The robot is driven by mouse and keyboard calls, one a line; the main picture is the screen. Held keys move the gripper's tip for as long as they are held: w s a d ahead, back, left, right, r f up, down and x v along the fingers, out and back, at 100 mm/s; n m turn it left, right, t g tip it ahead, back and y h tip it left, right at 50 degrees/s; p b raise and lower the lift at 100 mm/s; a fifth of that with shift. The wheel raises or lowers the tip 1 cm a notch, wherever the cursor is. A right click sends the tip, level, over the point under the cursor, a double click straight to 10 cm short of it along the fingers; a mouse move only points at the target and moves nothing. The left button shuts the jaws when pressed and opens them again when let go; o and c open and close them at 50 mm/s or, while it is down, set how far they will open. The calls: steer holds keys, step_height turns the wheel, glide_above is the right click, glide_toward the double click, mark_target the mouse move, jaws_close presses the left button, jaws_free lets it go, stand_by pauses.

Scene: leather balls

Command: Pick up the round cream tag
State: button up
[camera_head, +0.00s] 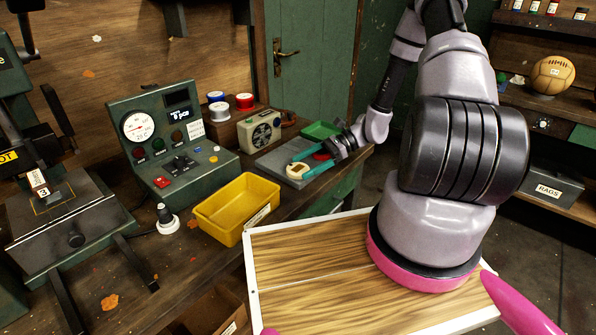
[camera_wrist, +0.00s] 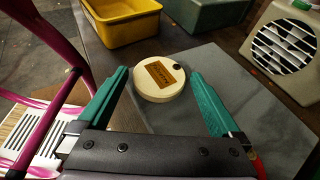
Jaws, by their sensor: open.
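The round cream tag (camera_wrist: 159,88) lies flat on a grey mat (camera_wrist: 240,100) in the wrist view. It has a brown label in its middle and a small dark hole near its edge. In the head view the tag (camera_head: 297,170) is a small pale shape at the mat's front edge. My gripper (camera_wrist: 159,84) has green fingers. They are spread apart, with the tag between their tips and a gap showing on both sides. In the head view my gripper (camera_head: 301,172) reaches in from the right, low over the mat.
A yellow bin (camera_head: 236,207) stands left of the mat. A beige speaker box (camera_head: 259,131) and a green tray (camera_head: 320,131) are behind the mat. A green control panel (camera_head: 168,137) stands farther left. A red round thing (camera_head: 321,156) lies near my gripper.

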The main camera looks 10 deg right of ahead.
steer(key=shift+a+f, duration=0.2)
steer(key=shift+a, duration=0.2)
steer(key=shift+c, duration=0.3)
steer(key=c, duration=1.1)
steer(key=shift+o, duration=0.2)
